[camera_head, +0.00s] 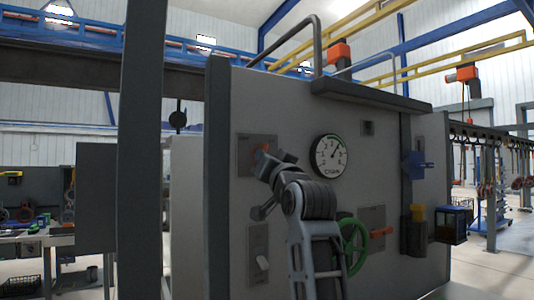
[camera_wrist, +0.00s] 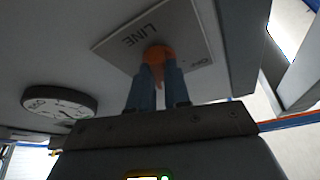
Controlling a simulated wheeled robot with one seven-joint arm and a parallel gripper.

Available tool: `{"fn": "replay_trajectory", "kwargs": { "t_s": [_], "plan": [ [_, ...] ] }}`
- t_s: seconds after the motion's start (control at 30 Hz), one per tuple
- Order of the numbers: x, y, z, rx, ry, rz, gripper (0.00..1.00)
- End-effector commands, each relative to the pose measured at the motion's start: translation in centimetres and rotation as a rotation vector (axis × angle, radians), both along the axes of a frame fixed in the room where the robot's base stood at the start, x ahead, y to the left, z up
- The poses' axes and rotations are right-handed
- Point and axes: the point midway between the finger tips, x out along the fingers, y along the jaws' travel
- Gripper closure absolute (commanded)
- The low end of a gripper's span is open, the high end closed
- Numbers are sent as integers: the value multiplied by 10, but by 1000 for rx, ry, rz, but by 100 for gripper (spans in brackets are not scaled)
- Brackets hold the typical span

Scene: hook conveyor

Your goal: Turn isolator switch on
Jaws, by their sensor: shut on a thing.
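The isolator switch is an orange knob (camera_wrist: 158,53) on a grey plate (camera_wrist: 193,28) marked "LINE" in the wrist view, with small lettering near the plate's right corner. In the head view the knob (camera_head: 261,150) shows beside my arm on its plate (camera_head: 244,158) at the upper left of the panel. My gripper (camera_wrist: 160,76) is shut on the knob, with one blue-grey finger on each side. An orange lever part of the knob shows between the fingers. In the head view my wrist hides part of the plate and most of the fingers.
A dark post (camera_head: 141,150) stands at left. A ledge (camera_head: 370,94) juts out above.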

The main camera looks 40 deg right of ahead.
Motion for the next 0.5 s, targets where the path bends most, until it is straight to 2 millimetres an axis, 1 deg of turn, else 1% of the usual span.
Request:
{"fn": "replay_trajectory", "kwargs": {
  "t_s": [0.2, 0.5],
  "plan": [
    [1, 3, 2, 178, -51, 2, 100],
    [1, 4, 2, 348, -99, 1, 100]
  ]
}}
